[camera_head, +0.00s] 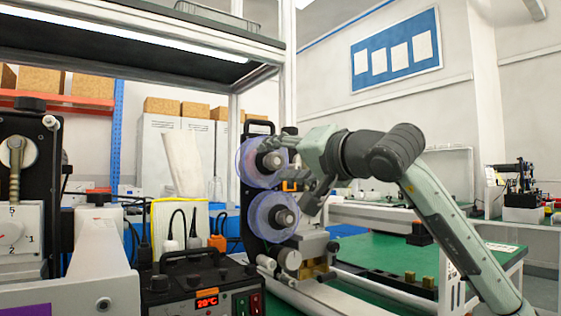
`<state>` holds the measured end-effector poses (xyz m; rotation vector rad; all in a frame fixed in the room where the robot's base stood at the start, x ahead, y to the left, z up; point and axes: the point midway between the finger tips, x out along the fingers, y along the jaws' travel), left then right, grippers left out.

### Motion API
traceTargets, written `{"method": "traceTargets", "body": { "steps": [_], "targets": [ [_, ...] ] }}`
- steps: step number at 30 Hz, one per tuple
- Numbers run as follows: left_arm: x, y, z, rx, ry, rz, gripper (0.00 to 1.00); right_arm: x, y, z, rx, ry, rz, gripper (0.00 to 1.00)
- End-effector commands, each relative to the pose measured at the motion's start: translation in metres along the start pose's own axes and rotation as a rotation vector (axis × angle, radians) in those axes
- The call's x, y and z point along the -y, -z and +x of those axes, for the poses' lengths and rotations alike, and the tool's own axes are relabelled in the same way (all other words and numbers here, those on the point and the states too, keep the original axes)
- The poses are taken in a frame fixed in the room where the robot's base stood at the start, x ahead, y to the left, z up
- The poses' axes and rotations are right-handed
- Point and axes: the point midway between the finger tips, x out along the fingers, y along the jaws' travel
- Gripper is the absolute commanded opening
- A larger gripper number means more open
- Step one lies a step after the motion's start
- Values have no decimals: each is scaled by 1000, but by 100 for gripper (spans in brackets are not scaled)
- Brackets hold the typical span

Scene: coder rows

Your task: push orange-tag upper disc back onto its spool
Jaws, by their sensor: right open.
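The upper disc (247,172) is a translucent violet-blue ring around a dark and metal hub on an upright black-framed unit. A similar lower disc (259,228) sits below it around its own hub. A small orange tag (289,186) shows between the two, at the right. My right gripper (288,172) is open in front of the upper disc's right side, with its fingers spread. One finger overlaps the disc's upper right in the picture; contact cannot be told. The seating of the upper disc on its spool cannot be told. My left gripper is not in view.
A black control box (190,285) with a red display stands in front, left of the disc unit. A grey machine (90,270) fills the left front. A shelf frame (150,35) hangs overhead. A green-topped table (400,258) lies at right, behind my right arm.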

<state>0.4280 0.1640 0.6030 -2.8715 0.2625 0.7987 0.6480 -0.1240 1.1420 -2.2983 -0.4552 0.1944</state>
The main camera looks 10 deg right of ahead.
Motion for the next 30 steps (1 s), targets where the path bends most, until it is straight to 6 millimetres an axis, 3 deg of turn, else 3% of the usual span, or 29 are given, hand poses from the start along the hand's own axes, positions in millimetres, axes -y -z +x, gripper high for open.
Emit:
{"method": "traceTargets", "body": {
  "steps": [5,8,21,30],
  "targets": [
    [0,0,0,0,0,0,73,0,0,-5,0,0,-1,52],
    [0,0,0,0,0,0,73,0,1,-18,-2,1,-3,52],
    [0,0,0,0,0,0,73,-1,1,-104,-2,-1,-2,52],
    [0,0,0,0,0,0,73,0,0,-120,1,-1,0,52]
  ]
}}
